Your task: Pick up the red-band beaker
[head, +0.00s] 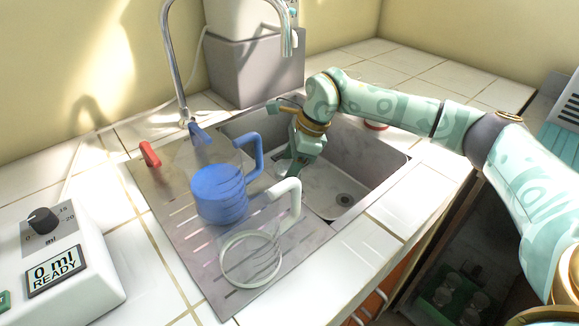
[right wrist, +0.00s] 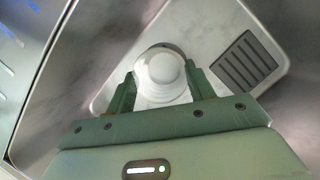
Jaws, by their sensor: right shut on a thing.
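A red band (head: 376,126) shows on the counter to the right of the sink, mostly hidden behind my right arm; I cannot tell for sure that it belongs to the beaker. My right gripper (head: 290,166) points down into the sink. In the right wrist view its two green fingers (right wrist: 158,92) are closed on the sides of a white, round-topped object (right wrist: 162,70). No red band shows on this object. In the head view it is mostly hidden beneath the gripper. My left gripper is out of view.
A blue-filled jug (head: 219,194) and a clear white-rimmed jug (head: 250,260) stand on the drainboard left of the sink (head: 375,165). A tall tap (head: 170,60) rises behind. A dispenser reading "0 ml READY" (head: 58,270) sits at front left. The right counter has free room.

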